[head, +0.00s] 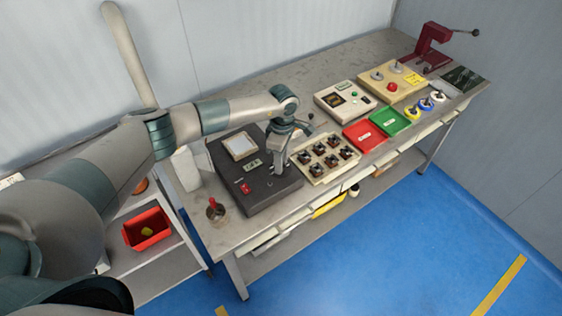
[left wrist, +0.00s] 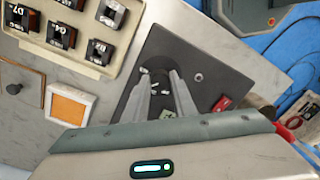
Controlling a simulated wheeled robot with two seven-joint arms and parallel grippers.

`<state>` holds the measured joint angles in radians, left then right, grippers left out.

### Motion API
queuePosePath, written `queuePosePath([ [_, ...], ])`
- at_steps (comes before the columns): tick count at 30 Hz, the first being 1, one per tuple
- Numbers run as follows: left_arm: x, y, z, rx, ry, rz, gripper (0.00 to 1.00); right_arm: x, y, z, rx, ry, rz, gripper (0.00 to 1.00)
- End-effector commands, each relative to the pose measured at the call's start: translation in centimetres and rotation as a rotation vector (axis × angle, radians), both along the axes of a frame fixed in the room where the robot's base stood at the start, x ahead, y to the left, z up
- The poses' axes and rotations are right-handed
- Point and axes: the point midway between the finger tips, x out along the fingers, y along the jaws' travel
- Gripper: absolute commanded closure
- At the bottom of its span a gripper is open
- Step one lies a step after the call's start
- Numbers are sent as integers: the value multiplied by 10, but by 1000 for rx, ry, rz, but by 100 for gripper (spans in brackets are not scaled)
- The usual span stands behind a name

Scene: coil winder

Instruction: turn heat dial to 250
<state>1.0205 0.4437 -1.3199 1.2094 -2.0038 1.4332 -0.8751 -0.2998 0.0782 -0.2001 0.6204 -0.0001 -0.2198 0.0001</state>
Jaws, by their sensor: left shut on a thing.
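In the left wrist view, the left gripper (left wrist: 159,75) is shut with one finger on each side of the dark round heat dial (left wrist: 157,73). The fingers cover much of the dial, and white marks show between them. The dial's setting and the display's digits are too small to read. My right gripper is not in view.
A tray of several dark coil parts (head: 303,163) stands close right of the unit. Red (head: 365,136) and green (head: 390,121) trays lie farther right. A small pot with a red handle (head: 216,211) stands near the front left bench edge.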

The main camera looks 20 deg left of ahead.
Motion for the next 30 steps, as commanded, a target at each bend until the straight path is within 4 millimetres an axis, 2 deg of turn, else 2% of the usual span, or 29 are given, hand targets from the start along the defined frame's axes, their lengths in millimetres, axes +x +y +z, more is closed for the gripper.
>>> queuePosePath([
  [11, 1, 0, -3, -2, -1, 196, 98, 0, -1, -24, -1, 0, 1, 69],
  [30, 2, 1, -2, -2, -2, 791, 98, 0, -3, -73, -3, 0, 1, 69],
])
